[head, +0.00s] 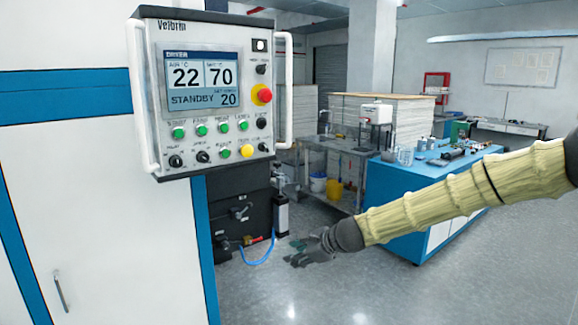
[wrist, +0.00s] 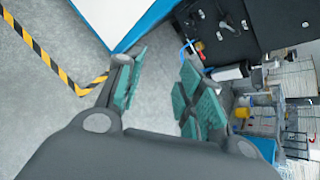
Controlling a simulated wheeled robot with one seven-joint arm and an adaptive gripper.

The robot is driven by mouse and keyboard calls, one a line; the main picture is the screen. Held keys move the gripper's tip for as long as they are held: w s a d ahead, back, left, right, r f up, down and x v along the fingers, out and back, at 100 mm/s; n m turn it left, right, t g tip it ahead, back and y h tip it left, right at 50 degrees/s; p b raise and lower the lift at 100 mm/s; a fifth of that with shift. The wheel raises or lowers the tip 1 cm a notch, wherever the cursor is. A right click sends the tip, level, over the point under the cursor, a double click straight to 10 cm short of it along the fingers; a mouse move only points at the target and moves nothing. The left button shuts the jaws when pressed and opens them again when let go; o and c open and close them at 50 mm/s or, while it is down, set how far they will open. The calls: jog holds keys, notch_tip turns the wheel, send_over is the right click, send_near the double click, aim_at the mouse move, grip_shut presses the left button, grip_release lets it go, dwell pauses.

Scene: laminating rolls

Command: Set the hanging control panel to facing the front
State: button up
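The hanging control panel (head: 215,90) is at the upper left in the head view, in front of a white and blue cabinet. Its screen reads STANDBY, and its face with buttons and knobs is turned mostly toward the camera, slightly angled. A white handle bar (head: 143,98) runs down its left side and another (head: 284,90) down its right. My gripper (head: 292,254) is below and to the right of the panel, apart from it. In the wrist view my gripper (wrist: 158,90) has its two teal-padded fingers spread with nothing between them. The panel does not show in the wrist view.
The white and blue cabinet (head: 90,200) fills the left. Black machinery (head: 240,215) with a blue hose stands below the panel. A blue workbench (head: 385,195) with tools is behind my arm. The grey floor (head: 370,295) in front is clear. Striped tape (wrist: 40,52) marks the floor.

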jog(key=w+d+r+m+t+y+p, duration=0.1)
jog(key=w+d+r+m+t+y, duration=0.1)
jog(key=r, duration=1.3)
jog(key=w+d+r+m+t+y+p, duration=0.1)
jog(key=w+d+r+m+y, duration=0.1)
jog(key=r, duration=1.3)
jog(key=w+d+r+m+t+y, duration=0.2)
jog(key=r, duration=1.4)
jog(key=p+x, duration=0.3)
jog(key=x, duration=0.8)
jog(key=shift+f, duration=0.45)
jog(key=shift+s, duration=0.15)
grip_shut()
